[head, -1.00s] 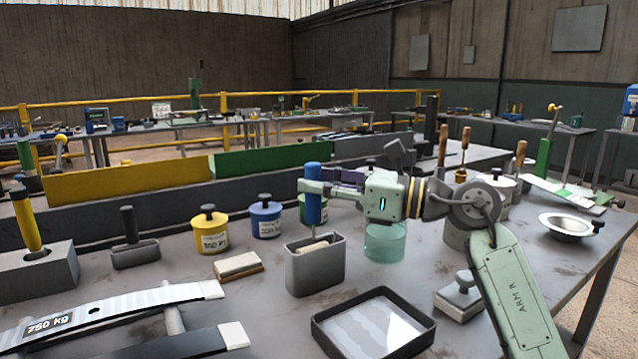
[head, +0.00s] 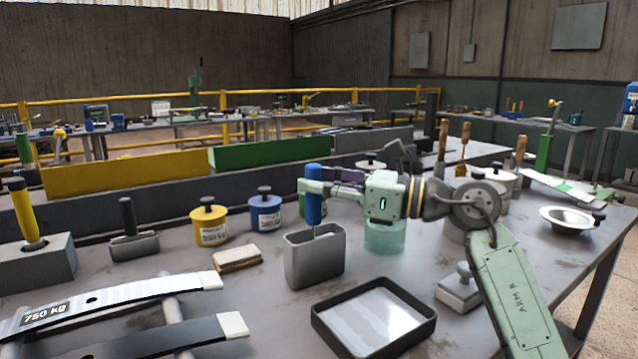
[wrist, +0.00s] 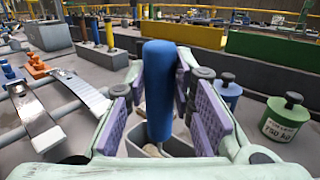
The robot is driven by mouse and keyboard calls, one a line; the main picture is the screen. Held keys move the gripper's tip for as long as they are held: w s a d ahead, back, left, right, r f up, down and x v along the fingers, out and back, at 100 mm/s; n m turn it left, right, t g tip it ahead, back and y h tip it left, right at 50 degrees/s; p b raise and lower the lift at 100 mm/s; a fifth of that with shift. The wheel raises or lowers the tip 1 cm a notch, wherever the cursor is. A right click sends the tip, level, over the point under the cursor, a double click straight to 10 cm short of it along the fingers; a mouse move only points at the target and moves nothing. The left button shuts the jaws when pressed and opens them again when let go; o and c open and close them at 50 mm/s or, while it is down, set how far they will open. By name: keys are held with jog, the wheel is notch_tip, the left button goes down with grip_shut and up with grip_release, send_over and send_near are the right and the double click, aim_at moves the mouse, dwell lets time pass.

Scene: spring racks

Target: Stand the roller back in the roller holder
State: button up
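The roller stands upright with its blue handle (head: 313,194) on top; the handle also fills the middle of the wrist view (wrist: 158,90). Its lower part reaches down into the grey roller holder (head: 315,262), an open-topped oblong box on the bench, and is mostly hidden by the walls. In the wrist view the holder (wrist: 182,147) shows below the handle. My gripper (head: 314,187) is shut on the handle, with the purple pads on either side of it (wrist: 160,85). I cannot tell whether the roller touches the holder's bottom.
A black-rimmed tray (head: 374,318) lies in front of the holder, and a wooden-backed brush (head: 238,258) lies to its left. Yellow (head: 209,226) and blue (head: 265,212) cans stand behind. A translucent green cylinder (head: 384,238) shows under my wrist.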

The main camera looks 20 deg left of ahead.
jog(key=o, duration=0.5)
jog(key=shift+a+f, duration=0.1)
jog(key=shift+f, duration=0.05)
jog(key=shift+o, duration=0.5)
jog(key=o, duration=0.4)
jog(key=shift+c, duration=0.2)
jog(key=shift+w+a+r+p, duration=0.1)
jog(key=shift+r+p, duration=0.4)
jog(key=shift+r, duration=0.25)
jog(key=shift+r+p, duration=1.55)
jog(key=shift+r, duration=1.3)
